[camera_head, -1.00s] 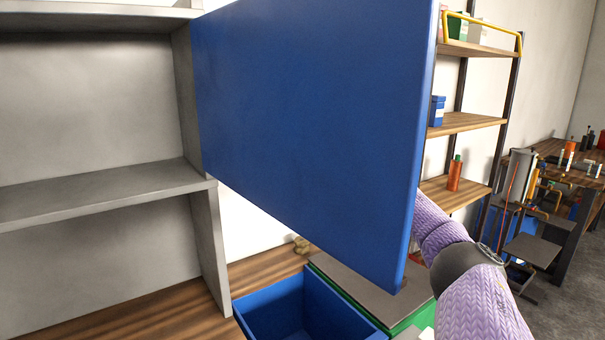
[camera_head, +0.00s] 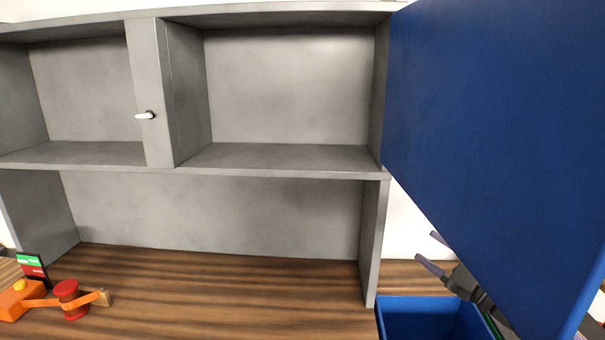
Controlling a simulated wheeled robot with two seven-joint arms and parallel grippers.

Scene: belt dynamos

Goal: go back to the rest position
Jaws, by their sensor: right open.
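My right gripper (camera_head: 428,250) shows at the lower right, below and partly behind the open blue cabinet door (camera_head: 500,130). Its two fingers are apart with nothing between them, above the blue bin (camera_head: 425,315). The door hides most of my right arm. The grey cabinet (camera_head: 285,90) has empty upper compartments. My left gripper is out of view.
On the wooden table (camera_head: 220,290) at the lower left is a belt dynamo with an orange block (camera_head: 18,300), an orange belt and a red spool (camera_head: 72,298). A small red and green card (camera_head: 33,270) stands behind it. The table's middle is clear.

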